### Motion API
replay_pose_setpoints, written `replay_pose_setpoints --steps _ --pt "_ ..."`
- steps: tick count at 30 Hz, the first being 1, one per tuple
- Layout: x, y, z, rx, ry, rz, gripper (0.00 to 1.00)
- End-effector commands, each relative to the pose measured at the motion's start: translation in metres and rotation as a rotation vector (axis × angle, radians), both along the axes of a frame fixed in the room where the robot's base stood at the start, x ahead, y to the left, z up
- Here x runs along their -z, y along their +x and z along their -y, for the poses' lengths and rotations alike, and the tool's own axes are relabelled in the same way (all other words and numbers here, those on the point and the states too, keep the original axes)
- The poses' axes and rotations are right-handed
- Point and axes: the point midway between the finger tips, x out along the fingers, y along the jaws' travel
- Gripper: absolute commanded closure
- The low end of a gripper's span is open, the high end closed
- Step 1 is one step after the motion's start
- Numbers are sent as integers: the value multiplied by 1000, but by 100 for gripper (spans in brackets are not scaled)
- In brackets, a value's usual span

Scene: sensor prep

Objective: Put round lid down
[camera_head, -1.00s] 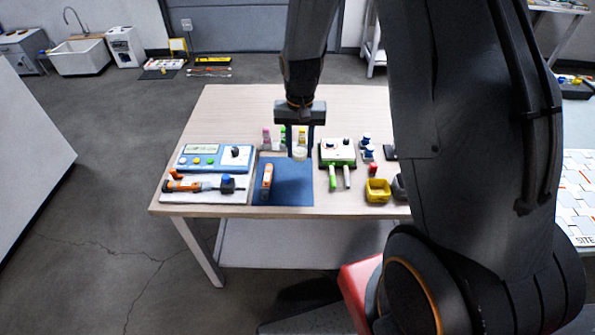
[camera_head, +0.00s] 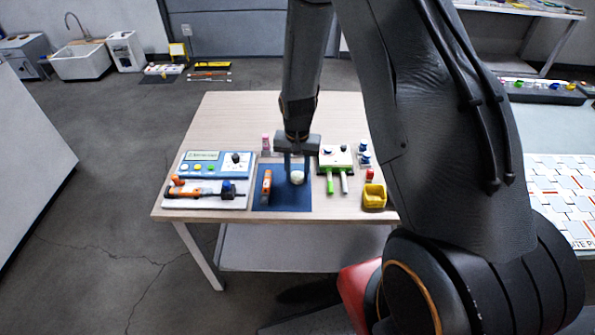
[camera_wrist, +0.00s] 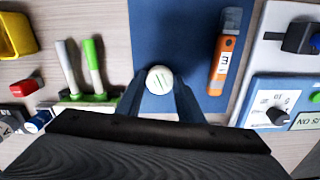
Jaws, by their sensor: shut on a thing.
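In the head view my gripper (camera_head: 297,168) points down over the right part of the blue mat (camera_head: 275,200). I cannot tell whether the lid touches the mat or is held just above it. An orange labelled device (camera_head: 267,183) lies on the mat to the left of the lid, apart from it.
A blue and white panel (camera_head: 200,164) and an orange tool on a white tray (camera_head: 205,203) are left of the mat. A green-handled device (camera_head: 335,160) and a yellow bin (camera_head: 374,196) are on the right. The mat's front is clear.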

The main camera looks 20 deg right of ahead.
Motion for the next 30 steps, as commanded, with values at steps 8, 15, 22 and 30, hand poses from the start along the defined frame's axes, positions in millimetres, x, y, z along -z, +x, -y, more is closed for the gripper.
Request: replay_pose_setpoints --steps 8,15,22,30 --pt "3 1 0 0 0 2 79" --pt "6 0 0 0 0 1 58" --pt "6 0 0 0 0 1 48" --pt "-2 1 0 0 0 2 48"
